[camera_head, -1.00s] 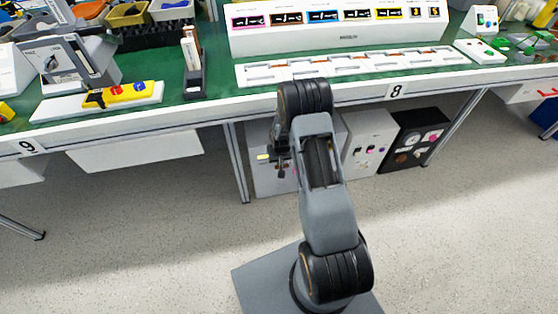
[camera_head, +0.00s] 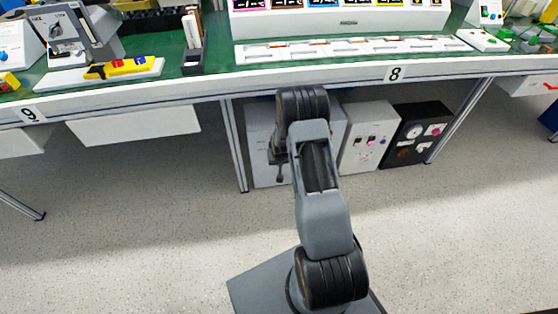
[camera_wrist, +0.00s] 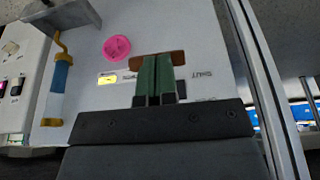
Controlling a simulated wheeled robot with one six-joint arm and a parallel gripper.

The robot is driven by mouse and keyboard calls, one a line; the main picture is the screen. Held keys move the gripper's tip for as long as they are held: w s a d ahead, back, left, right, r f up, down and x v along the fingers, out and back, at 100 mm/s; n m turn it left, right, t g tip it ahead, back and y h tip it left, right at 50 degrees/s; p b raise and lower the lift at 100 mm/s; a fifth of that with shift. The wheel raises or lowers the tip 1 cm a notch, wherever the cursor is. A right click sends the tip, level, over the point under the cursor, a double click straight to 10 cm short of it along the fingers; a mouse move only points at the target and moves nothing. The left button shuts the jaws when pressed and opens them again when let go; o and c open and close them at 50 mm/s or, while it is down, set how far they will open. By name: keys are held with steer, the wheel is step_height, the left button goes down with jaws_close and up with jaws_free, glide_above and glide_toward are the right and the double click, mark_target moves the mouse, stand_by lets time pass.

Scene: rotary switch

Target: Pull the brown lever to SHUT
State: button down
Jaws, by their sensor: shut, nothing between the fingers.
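The brown lever (camera_wrist: 178,58) shows in the wrist view as a short bar lying roughly level across a white panel (camera_wrist: 215,50). My gripper (camera_wrist: 157,58) is shut and empty, its green fingers in front of the lever's middle, with lever ends showing on both sides. I cannot tell whether the fingertips touch it. A faint SHUT label (camera_wrist: 199,75) is right of the lever, and a yellow label (camera_wrist: 107,79) is left of it. In the head view my gripper (camera_head: 281,172) is low beside the white cabinet (camera_head: 262,125) under the bench; the lever is hidden there.
The wrist view shows a pink knob (camera_wrist: 117,47) upper left and a blue-and-yellow handle (camera_wrist: 58,85) further left. A metal post (camera_wrist: 262,80) runs along the right. The bench (camera_head: 345,84) overhangs the cabinets, and a bench leg (camera_head: 234,150) stands left. The floor in front is clear.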

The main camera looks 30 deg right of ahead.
step_height(320, 180, down, 7)
steer(key=b, duration=0.4)
steer(key=shift+w, duration=0.15)
steer(key=shift+a+f+b, duration=0.1)
steer(key=shift+f+b, duration=0.05)
steer(key=shift+b, duration=0.15)
stand_by(0.3)
